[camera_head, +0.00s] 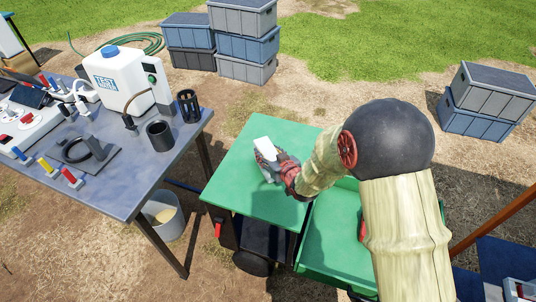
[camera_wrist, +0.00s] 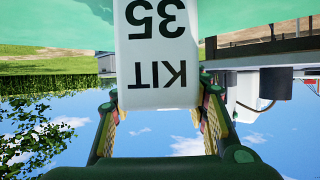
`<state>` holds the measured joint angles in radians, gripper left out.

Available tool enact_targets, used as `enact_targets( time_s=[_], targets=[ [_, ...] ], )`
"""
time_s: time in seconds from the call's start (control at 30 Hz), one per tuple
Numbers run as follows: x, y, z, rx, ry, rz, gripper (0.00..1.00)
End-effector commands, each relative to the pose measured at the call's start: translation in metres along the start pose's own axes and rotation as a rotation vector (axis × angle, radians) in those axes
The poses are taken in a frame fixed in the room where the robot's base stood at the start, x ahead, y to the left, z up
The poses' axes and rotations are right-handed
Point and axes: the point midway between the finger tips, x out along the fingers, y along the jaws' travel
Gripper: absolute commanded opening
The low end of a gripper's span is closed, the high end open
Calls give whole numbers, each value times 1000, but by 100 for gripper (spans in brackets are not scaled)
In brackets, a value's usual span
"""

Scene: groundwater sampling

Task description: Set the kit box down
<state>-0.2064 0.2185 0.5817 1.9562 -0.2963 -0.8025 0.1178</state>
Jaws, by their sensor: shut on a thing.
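The kit box is a small white block (camera_head: 265,147) at the tip of my gripper (camera_head: 272,165), over the green cart top (camera_head: 250,200). In the wrist view the kit box (camera_wrist: 160,45) fills the upper middle, with "KIT 35" on it upside down. My gripper (camera_wrist: 160,95) is shut on the box there, one finger on each side. I cannot tell whether the box touches the green top. My arm and gripper hide part of the box and the cart's right side.
A grey table (camera_head: 150,195) at left holds a white jug (camera_head: 128,82), dark cylinders (camera_head: 160,135) and tools. A bucket (camera_head: 165,216) stands below it. A lower green tray (camera_head: 330,240) is beside the cart top. Stacked crates (camera_head: 243,40) stand behind. The cart top around my gripper is clear.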

Motion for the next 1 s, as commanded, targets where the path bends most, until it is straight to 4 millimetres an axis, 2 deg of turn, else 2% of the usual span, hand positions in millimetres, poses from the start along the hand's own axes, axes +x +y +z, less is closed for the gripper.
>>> enact_targets(
  time_s=[0.23, 0.27, 0.5, 0.57, 0.9, 1.0],
  targets=[
    [1, 0, 2, 0, 2, 0, 12],
    [1, 0, 2, 0, 0, 0, 47],
    [0, 0, 2, 0, 0, 0, 60],
    [0, 0, 2, 0, 0, 0, 63],
    [0, 0, 0, 0, 0, 0, 63],
    [-8, 0, -2, 0, 0, 0, 63]
  ],
)
